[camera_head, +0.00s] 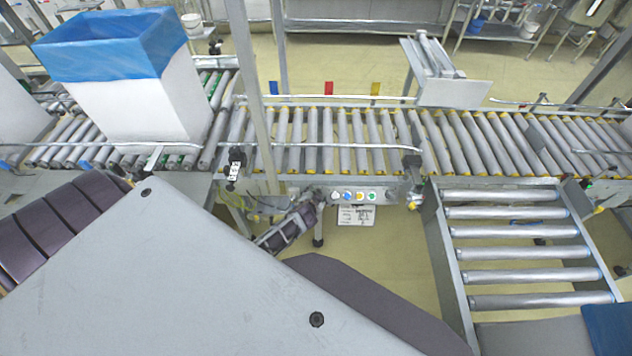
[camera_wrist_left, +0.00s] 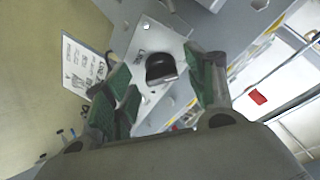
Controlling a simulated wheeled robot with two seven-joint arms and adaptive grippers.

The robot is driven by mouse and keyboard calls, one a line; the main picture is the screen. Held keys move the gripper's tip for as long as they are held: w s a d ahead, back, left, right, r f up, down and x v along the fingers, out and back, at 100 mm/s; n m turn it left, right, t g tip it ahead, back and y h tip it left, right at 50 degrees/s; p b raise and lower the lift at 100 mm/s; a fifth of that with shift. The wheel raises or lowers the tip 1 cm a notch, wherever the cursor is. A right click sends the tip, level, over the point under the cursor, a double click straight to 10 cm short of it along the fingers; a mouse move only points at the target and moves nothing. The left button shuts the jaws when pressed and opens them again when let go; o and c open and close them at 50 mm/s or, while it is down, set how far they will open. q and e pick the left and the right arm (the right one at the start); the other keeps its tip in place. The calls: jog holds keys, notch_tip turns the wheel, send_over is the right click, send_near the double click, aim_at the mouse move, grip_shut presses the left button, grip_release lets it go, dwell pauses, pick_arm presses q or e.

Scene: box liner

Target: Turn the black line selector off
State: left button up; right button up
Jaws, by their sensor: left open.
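The black line selector (camera_wrist_left: 160,67) is a dark knob on a pale panel (camera_wrist_left: 143,42) in the left wrist view. It shows between the green-padded fingers of my left gripper (camera_wrist_left: 163,78), which is open, with a gap to each side of the knob. How far the tips are from the panel is hard to judge. My right gripper does not show.
A printed sheet (camera_head: 355,215) hangs below the buttons. The roller conveyor (camera_head: 330,140) runs above the panel. A white box with a blue liner (camera_head: 125,45) stands at the left. A sloping roller section (camera_head: 520,250) lies at the right. My arm fills the lower left.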

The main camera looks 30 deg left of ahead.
pick_arm(q)
jog(key=shift+w+a+f, duration=0.1)
jog(key=shift+w+f, duration=0.1)
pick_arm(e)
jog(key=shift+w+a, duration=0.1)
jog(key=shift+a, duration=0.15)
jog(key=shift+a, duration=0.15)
pick_arm(q)
jog(key=shift+c, duration=0.2)
jog(key=c, duration=1)
